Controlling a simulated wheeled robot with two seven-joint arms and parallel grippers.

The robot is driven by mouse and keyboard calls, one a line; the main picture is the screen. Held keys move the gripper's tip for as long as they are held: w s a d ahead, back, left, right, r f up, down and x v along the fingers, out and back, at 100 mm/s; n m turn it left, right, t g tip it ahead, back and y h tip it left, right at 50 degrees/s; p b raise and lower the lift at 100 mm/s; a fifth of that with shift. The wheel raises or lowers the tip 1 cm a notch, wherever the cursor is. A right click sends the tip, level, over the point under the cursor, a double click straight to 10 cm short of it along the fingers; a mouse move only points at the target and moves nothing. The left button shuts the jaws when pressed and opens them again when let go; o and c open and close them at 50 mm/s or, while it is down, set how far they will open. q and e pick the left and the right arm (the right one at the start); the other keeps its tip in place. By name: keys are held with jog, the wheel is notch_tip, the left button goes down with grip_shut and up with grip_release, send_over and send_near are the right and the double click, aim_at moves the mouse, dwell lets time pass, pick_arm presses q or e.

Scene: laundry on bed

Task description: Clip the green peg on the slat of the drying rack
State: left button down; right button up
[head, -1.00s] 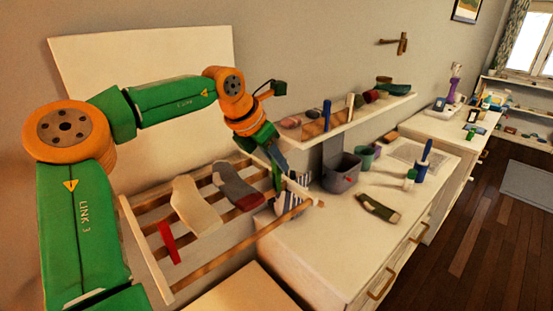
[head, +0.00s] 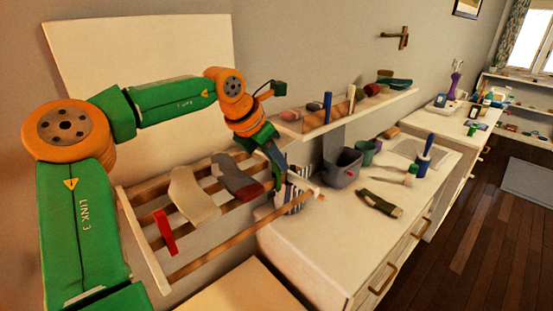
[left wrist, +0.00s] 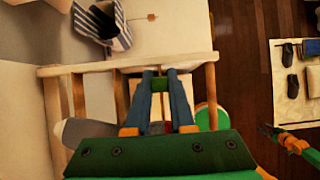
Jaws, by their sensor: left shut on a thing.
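The drying rack (head: 154,265) has a pale frame and wooden slats, and stands out from the wall at the left of the head view. My left gripper (head: 278,183) is at the rack's right end, pointing down. In the left wrist view its blue fingers (left wrist: 160,78) are shut on the small green peg (left wrist: 160,85). The peg is close to the pale end rail (left wrist: 100,67); I cannot tell whether it touches a slat. What looks like my right gripper (left wrist: 268,130) shows small at the right edge of the left wrist view, its jaws unclear.
A beige sock (head: 194,196), a grey and red sock (head: 237,178) and a red strip (head: 165,232) hang on the rack. A striped cloth (head: 292,195) is just beside my left gripper. A grey bin (head: 342,168) stands on the white dresser, below a wall shelf (head: 350,117).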

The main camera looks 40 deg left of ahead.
pick_arm(q)
jog(key=shift+f+b, duration=0.5)
jog(key=shift+f, duration=0.15)
jog(key=c, duration=0.7)
grip_release()
jog(key=b+v, duration=0.1)
jog(key=v, duration=0.6)
jog(key=shift+s+r, duration=0.1)
jog(key=shift+s, duration=0.05)
